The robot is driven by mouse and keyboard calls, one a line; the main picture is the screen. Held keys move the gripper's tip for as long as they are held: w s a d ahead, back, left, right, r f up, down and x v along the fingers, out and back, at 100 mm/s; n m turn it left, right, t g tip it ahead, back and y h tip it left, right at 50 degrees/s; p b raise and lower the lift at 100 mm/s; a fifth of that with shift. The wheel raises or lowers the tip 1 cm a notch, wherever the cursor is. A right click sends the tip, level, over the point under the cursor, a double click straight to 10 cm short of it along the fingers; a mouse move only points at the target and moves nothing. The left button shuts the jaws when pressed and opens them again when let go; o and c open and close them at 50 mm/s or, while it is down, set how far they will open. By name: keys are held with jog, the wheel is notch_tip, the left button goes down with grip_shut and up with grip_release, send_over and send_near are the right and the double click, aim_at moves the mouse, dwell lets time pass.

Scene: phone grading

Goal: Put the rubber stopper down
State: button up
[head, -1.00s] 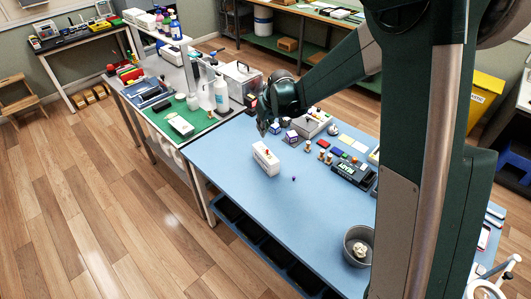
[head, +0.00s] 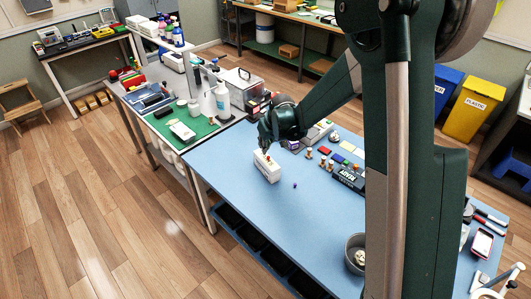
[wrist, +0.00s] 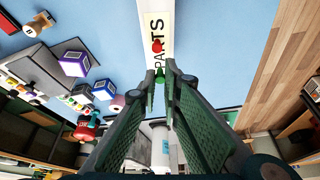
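In the head view my gripper (head: 264,147) is over the far end of the white box (head: 268,172). The box's label reads PARTS in the wrist view. A small red piece (wrist: 157,46) shows against the box just beyond the fingertips. Whether the stopper touches the box cannot be told.
A small purple item (head: 295,185) lies on the blue table (head: 245,210) right of the box. A grey bowl (head: 355,254) is at the near end. The table's front middle is clear.

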jog(key=shift+f, duration=1.9)
jog(key=shift+f, duration=0.1)
jog(key=o, duration=0.5)
jog(key=shift+o, duration=0.5)
jog(key=v, duration=1.2)
jog(key=shift+s+r, duration=0.15)
jog(key=shift+r, duration=0.1)
